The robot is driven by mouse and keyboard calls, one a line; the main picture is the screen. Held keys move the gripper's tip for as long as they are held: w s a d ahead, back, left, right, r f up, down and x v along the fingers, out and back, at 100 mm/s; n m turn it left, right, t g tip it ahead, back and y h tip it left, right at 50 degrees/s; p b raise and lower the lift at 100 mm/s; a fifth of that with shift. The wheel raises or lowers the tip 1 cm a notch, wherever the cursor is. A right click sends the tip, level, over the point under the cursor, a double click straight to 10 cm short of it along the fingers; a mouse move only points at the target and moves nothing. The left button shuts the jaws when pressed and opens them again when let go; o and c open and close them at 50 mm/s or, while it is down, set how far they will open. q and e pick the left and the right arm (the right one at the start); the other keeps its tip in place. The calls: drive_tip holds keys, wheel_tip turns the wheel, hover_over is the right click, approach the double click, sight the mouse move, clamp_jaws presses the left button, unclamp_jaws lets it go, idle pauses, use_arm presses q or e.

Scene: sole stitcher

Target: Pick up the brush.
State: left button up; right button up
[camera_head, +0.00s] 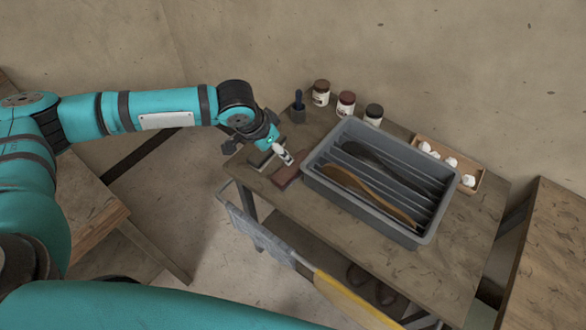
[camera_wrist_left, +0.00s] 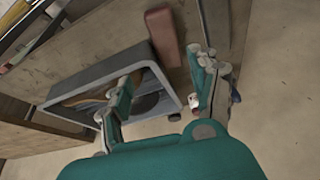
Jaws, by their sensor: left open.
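My left gripper (camera_head: 281,153) is over the left end of the worktable, close to a reddish-brown block (camera_head: 289,170). In the left wrist view the gripper (camera_wrist_left: 172,70) has its fingers apart with nothing between them, and the reddish-brown block (camera_wrist_left: 164,36) lies beyond the fingertips. A small upright thing with a dark blue handle (camera_head: 298,102) stands behind the gripper, near the jars. I cannot tell for sure which of these two is the brush. My right gripper is not in view.
A grey ribbed tray (camera_head: 311,176) holding shoe soles (camera_head: 370,188) fills the middle of the table. Several jars (camera_head: 346,103) stand along the back. A wooden box with white balls (camera_head: 472,182) is at the right. Another wooden table (camera_head: 555,250) stands farther right.

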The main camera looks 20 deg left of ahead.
use_arm(q)
drive_tip(key=p, duration=0.1)
approach(292, 167)
drive_tip(key=x, duration=0.5)
drive_tip(key=shift+s+f, duration=0.1)
drive_tip(key=shift+s, duration=0.15)
drive_tip(key=shift+w+p+x, duration=0.15)
drive_tip(key=shift+p+x, duration=0.15)
drive_tip(key=shift+x, duration=1.1)
drive_tip(key=shift+w+p+x, duration=0.1)
drive_tip(key=shift+p+x, duration=0.2)
drive_tip(key=shift+x, duration=1.05)
clamp_jaws()
